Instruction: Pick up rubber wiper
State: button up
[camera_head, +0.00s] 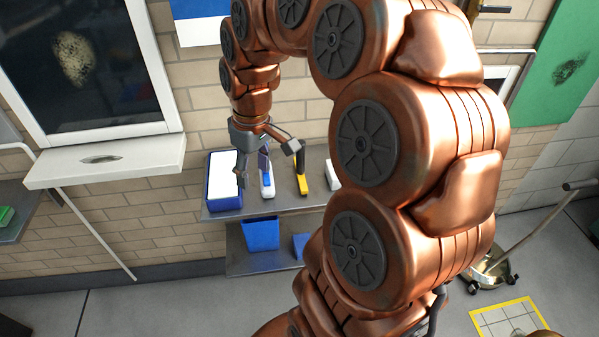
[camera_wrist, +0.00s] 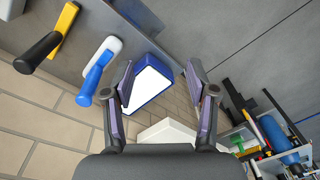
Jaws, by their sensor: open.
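Two handled tools lie on a grey wall shelf (camera_head: 284,204); I cannot tell for sure which is the rubber wiper. One has a white body and a blue handle (camera_head: 266,180); it also shows in the wrist view (camera_wrist: 97,75), left of my fingers. The other is yellow with a black handle (camera_head: 301,182), further left in the wrist view (camera_wrist: 62,28). My gripper (camera_head: 268,160) is open and empty above the shelf's left part. In the wrist view its fingers (camera_wrist: 160,78) stand apart, with a blue box in view between them.
The blue box with a white top (camera_head: 223,184) stands at the shelf's left end, also in the wrist view (camera_wrist: 163,58). A white item (camera_head: 332,176) lies right of the yellow tool. A lower shelf (camera_head: 273,264) holds a blue bin (camera_head: 261,235). A brick wall is behind.

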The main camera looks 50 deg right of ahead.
jog(key=w+d+f, duration=0.1)
jog(key=w+d, duration=0.2)
jog(key=d, duration=0.5)
jog(key=t, duration=0.1)
send_over(299, 153)
jog(key=d, duration=0.2)
jog(key=f, duration=0.2)
jog(key=shift+s+f+h+b, duration=0.2)
jog(key=shift+f+h+b, duration=0.1)
jog(key=shift+b, duration=0.1)
jog(key=shift+f, duration=0.2)
jog(key=shift+w+a+f+p, duration=0.15)
jog(key=shift+w+f+p, duration=0.2)
jog(key=shift+f, duration=0.85)
jog(key=shift+w+a+f+p, duration=0.1)
jog(key=shift+f+p, duration=0.35)
jog(key=shift+f, duration=0.7)
jog(key=shift+w+a+f+p, duration=0.15)
jog(key=shift+w+f+p, duration=0.2)
jog(key=shift+f, duration=0.85)
jog(key=shift+s, duration=0.1)
jog(key=shift+c, duration=0.2)
grip_shut()
